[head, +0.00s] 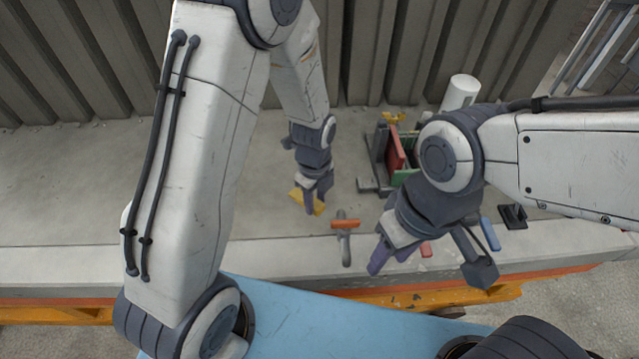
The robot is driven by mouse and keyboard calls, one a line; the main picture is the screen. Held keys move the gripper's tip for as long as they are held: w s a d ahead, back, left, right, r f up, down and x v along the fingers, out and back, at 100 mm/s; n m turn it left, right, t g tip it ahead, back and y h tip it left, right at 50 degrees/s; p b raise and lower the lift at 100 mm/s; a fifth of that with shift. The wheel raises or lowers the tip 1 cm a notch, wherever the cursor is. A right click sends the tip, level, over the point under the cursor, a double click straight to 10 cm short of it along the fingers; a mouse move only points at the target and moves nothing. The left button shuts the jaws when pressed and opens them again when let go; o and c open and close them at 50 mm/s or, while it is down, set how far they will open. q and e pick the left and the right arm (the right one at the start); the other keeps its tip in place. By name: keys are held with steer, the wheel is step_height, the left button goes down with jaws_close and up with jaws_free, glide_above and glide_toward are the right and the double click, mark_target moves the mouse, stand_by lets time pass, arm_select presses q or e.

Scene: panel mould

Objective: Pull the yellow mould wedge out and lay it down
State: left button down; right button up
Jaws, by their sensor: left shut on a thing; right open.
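The yellow wedge (296,197) shows at the fingertips of my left gripper (309,203), over the grey concrete surface left of the mould. My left gripper is shut on it; the finger hides its middle. I cannot tell whether the wedge touches the surface. The panel mould (404,177), with green and red panels and dark side parts, stands right of it, partly hidden behind my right arm. Another small yellow piece (393,117) sits at the mould's far end. My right gripper (428,266) is open and empty near the front edge, its fingers spread wide.
An orange-and-grey tool (345,224) lies between my grippers. A white cylinder (461,92) stands behind the mould. A blue piece (490,234) and a black piece (513,216) lie at the right. A ribbed wall (400,50) closes the back. The concrete's left side is clear.

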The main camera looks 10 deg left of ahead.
arm_select(q)
steer(key=shift+d+f+b, duration=0.1)
steer(key=shift+f+b, duration=0.3)
steer(key=shift+f, duration=0.1)
step_height(320, 180, down, 8)
steer(key=b, duration=0.6)
steer(key=shift+r+b, duration=0.25)
steer(key=shift+b, duration=0.1)
steer(key=shift+c, duration=2.3)
jaws_free()
step_height(320, 180, up, 11)
steer(key=shift+f, duration=0.2)
steer(key=s+d+r+n, duration=0.3)
steer(key=s+r+n, duration=0.1)
steer(key=s+n, duration=0.4)
steer(key=s+d+r+n+h, duration=0.1)
steer(key=s+d+r+n, duration=0.2)
steer(key=s+n, duration=0.5)
steer(key=s+r, duration=0.1)
steer(key=s, duration=0.2)
steer(key=shift+r, duration=0.15)
